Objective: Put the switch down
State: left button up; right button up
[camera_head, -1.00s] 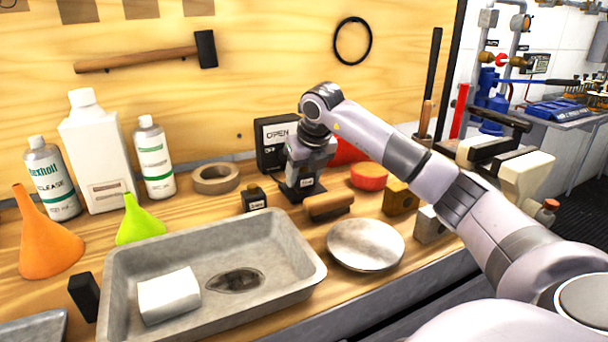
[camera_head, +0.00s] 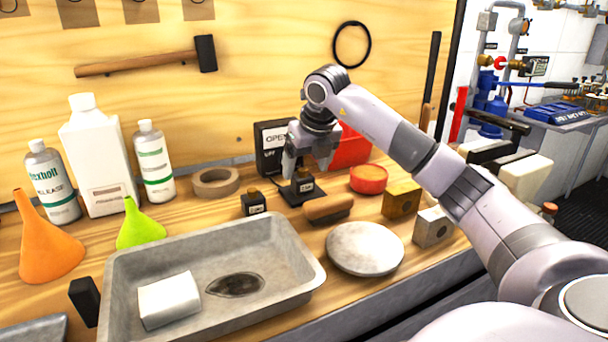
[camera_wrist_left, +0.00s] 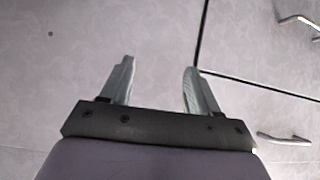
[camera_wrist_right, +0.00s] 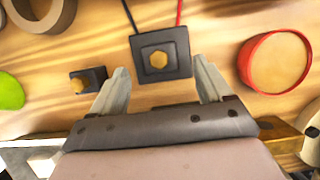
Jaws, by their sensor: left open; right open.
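A small dark switch (camera_head: 304,185) with a brass hexagonal top and a white label stands upright on a square black base near the back of the workbench. It also shows in the right wrist view (camera_wrist_right: 158,57), with a red and a black wire running from its base. My right gripper (camera_head: 307,168) is open and empty just above the switch, its fingers spread to either side. A similar small dark block (camera_head: 254,203) with a brass top stands to the left. My left gripper (camera_wrist_left: 159,66) is open and empty before a pale panelled surface, out of the head view.
A red round tin (camera_head: 368,179), a wooden-handled tool (camera_head: 328,208), a tape roll (camera_head: 215,182) and a metal tray (camera_head: 300,288) surround the spot closely.

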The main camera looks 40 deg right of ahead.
jog(key=d+v, duration=0.1)
jog(key=v, duration=0.6)
jog(key=shift+a+r+p, duration=0.35)
jog(key=shift+a+p, duration=0.05)
jog(key=shift+a, duration=0.1)
jog(key=shift+s, duration=0.1)
